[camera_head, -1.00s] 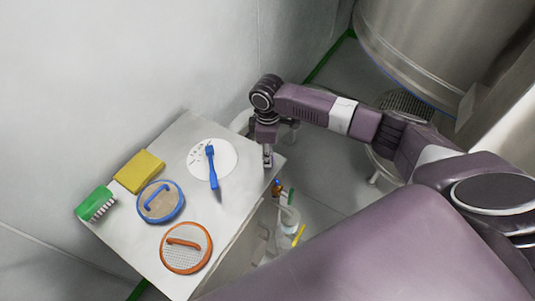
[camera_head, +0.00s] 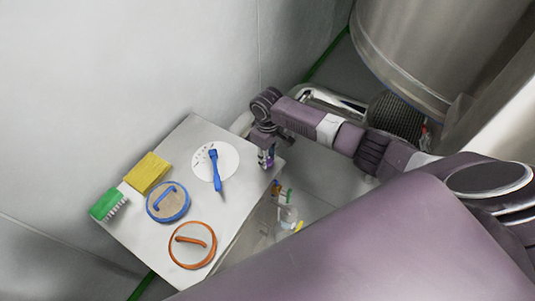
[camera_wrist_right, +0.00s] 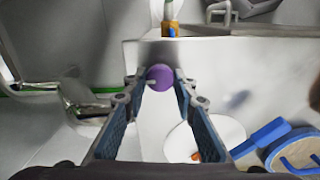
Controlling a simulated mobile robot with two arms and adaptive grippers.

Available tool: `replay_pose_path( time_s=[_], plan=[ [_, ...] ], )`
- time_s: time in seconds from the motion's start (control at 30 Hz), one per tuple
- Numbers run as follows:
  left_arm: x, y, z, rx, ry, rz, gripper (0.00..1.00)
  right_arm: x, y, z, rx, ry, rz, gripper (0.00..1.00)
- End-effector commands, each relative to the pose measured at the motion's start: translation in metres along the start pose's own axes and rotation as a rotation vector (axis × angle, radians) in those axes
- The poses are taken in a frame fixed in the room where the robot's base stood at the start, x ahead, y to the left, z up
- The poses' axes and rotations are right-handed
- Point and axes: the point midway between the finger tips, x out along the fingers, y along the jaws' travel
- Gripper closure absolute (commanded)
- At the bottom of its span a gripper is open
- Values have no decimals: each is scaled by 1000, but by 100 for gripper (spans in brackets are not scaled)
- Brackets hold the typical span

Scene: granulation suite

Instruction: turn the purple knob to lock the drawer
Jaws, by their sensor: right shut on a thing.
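The purple knob (camera_wrist_right: 160,77) is round with a small pale mark at its left in the right wrist view. It sits at the edge of the white cabinet (camera_wrist_right: 220,65), between my right gripper's (camera_wrist_right: 160,82) fingertips, which are closed on it. In the head view my right gripper (camera_head: 266,158) points down at the cabinet's far right corner, with a bit of purple showing at its tips. The drawer itself is hard to make out; the cabinet front (camera_head: 240,238) is partly hidden by my arm. My left gripper is not in view.
On the cabinet top lie a white disc (camera_head: 229,155) with a blue brush (camera_head: 215,172), a blue-rimmed sieve (camera_head: 168,202), an orange-rimmed sieve (camera_head: 193,245), a yellow sponge (camera_head: 147,173) and a green brush (camera_head: 108,204). Small bottles (camera_head: 288,217) stand beside the front. A steel vessel (camera_head: 400,50) is behind.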

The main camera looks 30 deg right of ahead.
Motion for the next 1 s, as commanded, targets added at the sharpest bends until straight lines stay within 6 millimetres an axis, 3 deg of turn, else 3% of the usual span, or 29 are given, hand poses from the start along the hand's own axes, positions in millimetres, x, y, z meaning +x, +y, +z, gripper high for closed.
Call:
replay_pose_path(
  time_s=[0.67, 0.7, 0.83, 1.0],
  plan=[
    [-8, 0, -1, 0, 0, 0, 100, -2, 1, -2, 75, 6, 2, 99],
    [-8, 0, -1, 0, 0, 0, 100, -2, 1, -2, 74, 6, 2, 71],
    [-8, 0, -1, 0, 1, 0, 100, -1, 1, -2, 74, 4, 1, 57],
    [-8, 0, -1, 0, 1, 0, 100, -1, 1, -1, 73, 3, 1, 57]
  ],
)
